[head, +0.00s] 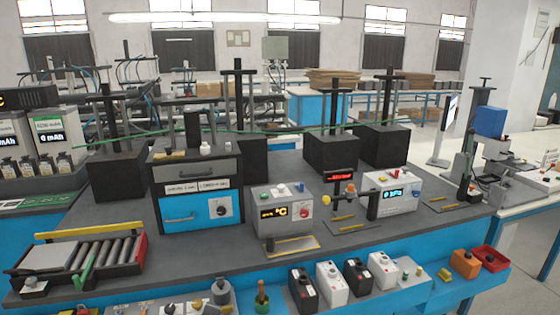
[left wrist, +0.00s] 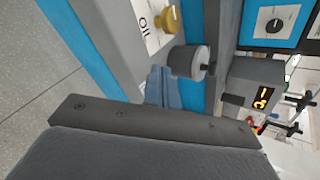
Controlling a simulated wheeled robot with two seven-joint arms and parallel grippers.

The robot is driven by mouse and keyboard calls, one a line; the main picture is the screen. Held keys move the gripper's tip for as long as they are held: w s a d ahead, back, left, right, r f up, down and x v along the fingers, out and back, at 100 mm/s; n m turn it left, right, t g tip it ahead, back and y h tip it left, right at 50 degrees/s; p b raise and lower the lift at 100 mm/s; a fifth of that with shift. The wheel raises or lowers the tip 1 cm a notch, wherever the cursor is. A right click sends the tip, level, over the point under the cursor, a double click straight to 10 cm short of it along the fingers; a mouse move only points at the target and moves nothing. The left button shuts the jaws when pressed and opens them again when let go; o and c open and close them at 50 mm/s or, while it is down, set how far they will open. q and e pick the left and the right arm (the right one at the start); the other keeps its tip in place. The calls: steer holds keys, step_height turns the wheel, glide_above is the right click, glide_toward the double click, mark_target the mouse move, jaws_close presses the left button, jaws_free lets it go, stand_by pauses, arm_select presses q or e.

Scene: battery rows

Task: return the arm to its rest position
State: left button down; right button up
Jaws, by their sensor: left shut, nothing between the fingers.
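My left gripper (left wrist: 162,88) shows in the left wrist view as narrow blue-grey fingers beyond a dark bar with screws. It is shut, with nothing visible held in it. It is close to the blue front edge of the bench, near a grey cylinder (left wrist: 188,62) with a dark end. A brass knob (left wrist: 168,19) on a white label is farther up in that view. I cannot make out my left gripper in the head view. My right gripper is in neither view.
A grey workbench (head: 130,215) holds a blue-fronted oven (head: 200,213), a temperature meter (head: 284,216) and a roller tray (head: 148,262). Several battery blocks, including a white one (head: 331,284), line the blue front shelf. Pale floor (left wrist: 40,70) is open beside the bench.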

arm_select(q)
steer(key=s+f+n+g+h, duration=0.15)
steer(key=s+n+g, duration=0.25)
steer(key=s+n, duration=1)
steer(key=s+f+n+g+h, duration=0.1)
steer(key=s+f+n+g, duration=0.2)
steer(key=s, duration=2)
steer(key=s+d+f, duration=0.1)
steer(key=s+f, duration=0.1)
steer(key=f, duration=1.1)
steer(key=s+d+f+n+g, duration=0.1)
steer(key=s+f, duration=0.1)
steer(key=f, duration=1.1)
steer(key=s+d+f+g, duration=0.1)
steer(key=f, duration=1.2)
steer(key=shift+s+d+f+n, duration=0.3)
steer(key=shift+s+f+n, duration=0.05)
steer(key=shift+s+n, duration=0.05)
